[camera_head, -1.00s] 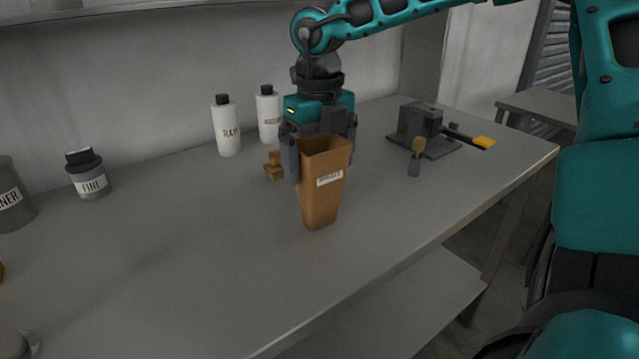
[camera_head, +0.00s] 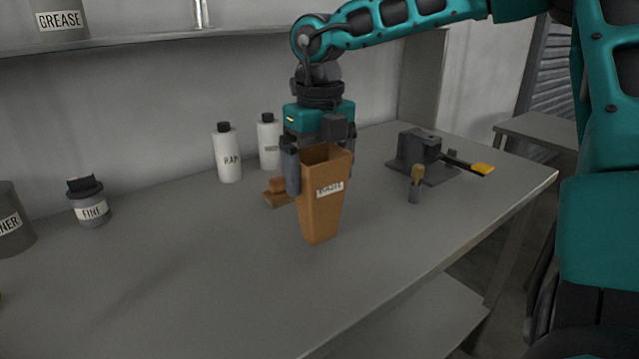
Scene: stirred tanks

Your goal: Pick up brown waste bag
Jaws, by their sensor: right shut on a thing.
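The brown waste bag (camera_head: 322,212) is an open-topped, tapered container with a white label, in the middle of the head view. My right gripper (camera_head: 320,165) points down from above, with its fingers on either side of the bag's upper part, and is shut on it. The bag is upright. Whether its bottom touches the grey worktop (camera_head: 200,290) is hard to tell. My left gripper is not in view.
Behind the bag are brown blocks (camera_head: 277,192) and two white bottles (camera_head: 228,155) (camera_head: 269,143). A dark device with a yellow-ended lever (camera_head: 425,155) and a small brush (camera_head: 415,185) stand right. A FINE jar (camera_head: 88,203) stands left. The front worktop is clear.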

